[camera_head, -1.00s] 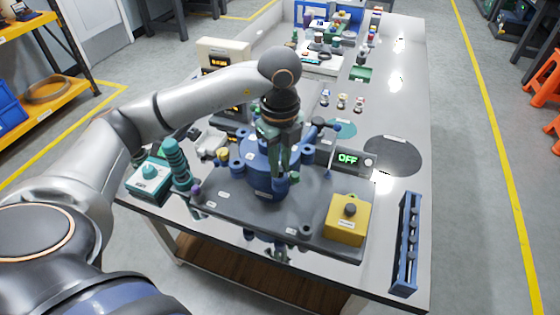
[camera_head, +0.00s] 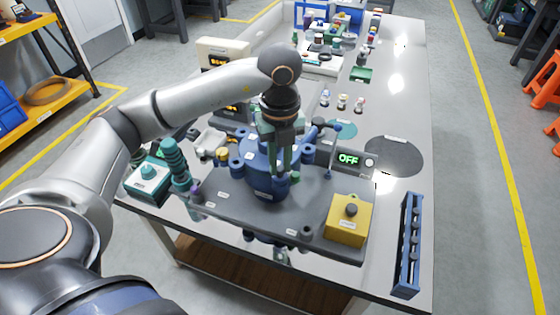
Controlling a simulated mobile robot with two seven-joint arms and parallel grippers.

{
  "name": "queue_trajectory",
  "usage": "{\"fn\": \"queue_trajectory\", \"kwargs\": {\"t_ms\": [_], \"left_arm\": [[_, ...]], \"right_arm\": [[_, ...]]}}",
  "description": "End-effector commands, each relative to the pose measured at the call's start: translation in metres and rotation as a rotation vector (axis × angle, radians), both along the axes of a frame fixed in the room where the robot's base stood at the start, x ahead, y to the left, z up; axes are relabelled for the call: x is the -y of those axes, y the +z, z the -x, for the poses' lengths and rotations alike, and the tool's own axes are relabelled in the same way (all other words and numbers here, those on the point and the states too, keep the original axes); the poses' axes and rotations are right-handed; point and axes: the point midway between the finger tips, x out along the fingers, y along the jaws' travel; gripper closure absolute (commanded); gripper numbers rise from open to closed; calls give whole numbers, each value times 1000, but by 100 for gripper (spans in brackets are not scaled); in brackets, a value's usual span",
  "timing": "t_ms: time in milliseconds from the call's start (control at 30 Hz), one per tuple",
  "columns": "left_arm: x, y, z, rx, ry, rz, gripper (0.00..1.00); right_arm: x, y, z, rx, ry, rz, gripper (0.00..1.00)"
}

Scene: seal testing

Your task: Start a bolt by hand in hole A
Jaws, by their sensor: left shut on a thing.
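The blue round housing (camera_head: 256,158) with lugs around its rim stands on a dark grey base plate (camera_head: 235,205). My left gripper (camera_head: 284,172) points down over the front right lug of the housing. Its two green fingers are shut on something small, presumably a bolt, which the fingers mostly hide. The fingertips are at or just above the lug; I cannot tell whether the held piece is in the hole. The letter of this hole is too small to read. My right gripper is out of view.
A yellow box with a dark knob (camera_head: 349,217) sits at the plate's right front corner. A blue rack (camera_head: 408,243) lies at the right. A teal box (camera_head: 148,178) stands left. The table's right side is mostly clear.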

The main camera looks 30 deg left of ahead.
Motion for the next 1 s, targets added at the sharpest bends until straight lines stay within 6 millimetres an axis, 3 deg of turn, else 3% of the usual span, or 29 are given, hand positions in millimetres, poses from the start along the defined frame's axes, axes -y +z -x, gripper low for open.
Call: {"fn": "queue_trajectory", "kwargs": {"t_ms": [300, 733, 933, 967, 1000], "left_arm": [[0, -4, 2, -8, -273, -2, 100], [0, -4, 2, -9, -322, 0, 100], [0, -4, 2, -9, -487, 0, 100], [0, -3, 2, -9, -491, 0, 76], [0, -3, 2, -9, -487, 0, 72]], "right_arm": [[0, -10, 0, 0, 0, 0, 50], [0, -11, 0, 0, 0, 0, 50], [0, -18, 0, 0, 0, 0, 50], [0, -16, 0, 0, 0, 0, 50], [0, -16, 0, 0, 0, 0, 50]]}}
